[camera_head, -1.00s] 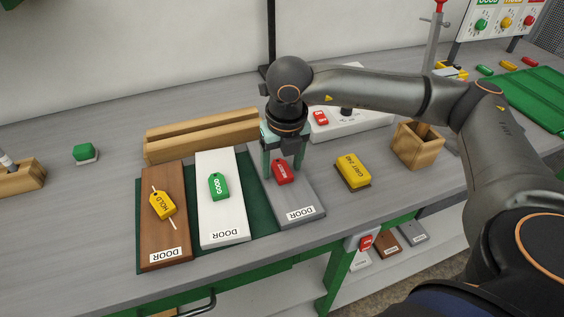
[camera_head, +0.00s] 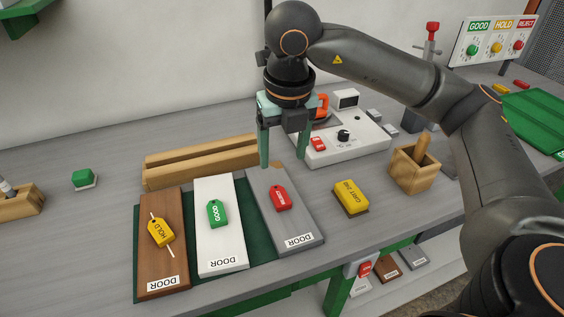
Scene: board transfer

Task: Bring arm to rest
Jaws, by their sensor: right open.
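My right gripper (camera_head: 284,145) is open and empty. It hangs fingers down above the far end of the grey board (camera_head: 295,222), apart from the red tag (camera_head: 280,198) on that board. My right arm (camera_head: 395,75) comes in from the right. My left gripper is not in view. The white board (camera_head: 226,250) carries a green GOOD tag (camera_head: 216,213), and the brown board (camera_head: 165,268) a yellow HOLD tag (camera_head: 161,231). The three boards lie side by side on a green mat (camera_head: 262,249).
A wooden rack (camera_head: 200,165) stands behind the boards. A white instrument box (camera_head: 350,143) is behind the gripper. A yellow grit block (camera_head: 351,196) and a wooden box (camera_head: 414,172) stand to the right. A green button (camera_head: 84,178) sits at left, with clear bench around it.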

